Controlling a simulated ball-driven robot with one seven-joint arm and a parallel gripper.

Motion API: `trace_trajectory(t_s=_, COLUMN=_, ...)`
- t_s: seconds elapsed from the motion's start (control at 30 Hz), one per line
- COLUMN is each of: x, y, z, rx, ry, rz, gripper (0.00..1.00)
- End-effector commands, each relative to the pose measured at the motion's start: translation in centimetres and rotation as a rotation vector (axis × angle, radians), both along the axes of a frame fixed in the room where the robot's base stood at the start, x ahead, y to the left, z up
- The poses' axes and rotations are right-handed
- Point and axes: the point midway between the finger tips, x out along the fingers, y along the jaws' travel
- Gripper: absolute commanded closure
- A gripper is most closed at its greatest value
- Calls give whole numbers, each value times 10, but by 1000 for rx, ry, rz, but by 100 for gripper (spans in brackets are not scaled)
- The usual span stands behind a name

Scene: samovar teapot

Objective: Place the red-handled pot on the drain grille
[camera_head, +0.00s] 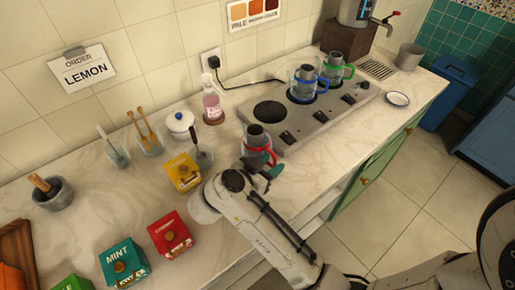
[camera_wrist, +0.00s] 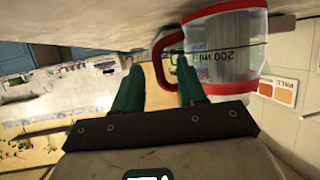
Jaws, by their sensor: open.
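The red-handled pot (camera_head: 256,138) stands on the counter in front of the hob's left end in the head view. It is a clear vessel with a red rim and red handle, and its body (camera_wrist: 225,45) fills the upper right of the wrist view. My gripper (camera_head: 268,168) is open right at the handle side. In the wrist view its green fingers (camera_wrist: 160,68) are apart, with the red handle (camera_wrist: 160,50) at or just beyond the fingertips; I cannot tell whether they touch. The drain grille (camera_head: 375,69) is a slotted plate at the back right, bare.
The hob (camera_head: 310,120) carries a blue-handled pot (camera_head: 303,85) and a green-handled pot (camera_head: 335,70). A samovar (camera_head: 356,12), a metal cup (camera_head: 408,56) and a saucer (camera_head: 397,99) are near the grille. Tea boxes (camera_head: 170,234) and jars stand left.

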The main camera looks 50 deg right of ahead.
Motion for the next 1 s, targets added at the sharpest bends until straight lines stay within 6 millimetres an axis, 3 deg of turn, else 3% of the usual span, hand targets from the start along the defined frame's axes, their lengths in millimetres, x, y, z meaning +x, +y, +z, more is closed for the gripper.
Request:
trace_trajectory(t_s=0.37, x=-1, y=-10, z=-5, rx=0, ry=0, rz=1, gripper=60)
trace_trajectory(t_s=0.77, x=-1, y=-10, z=-4, rx=0, ry=-1, rz=1, gripper=99)
trace_trajectory(t_s=1.0, x=-1, y=-10, z=-4, rx=0, ry=-1, rz=1, gripper=100)
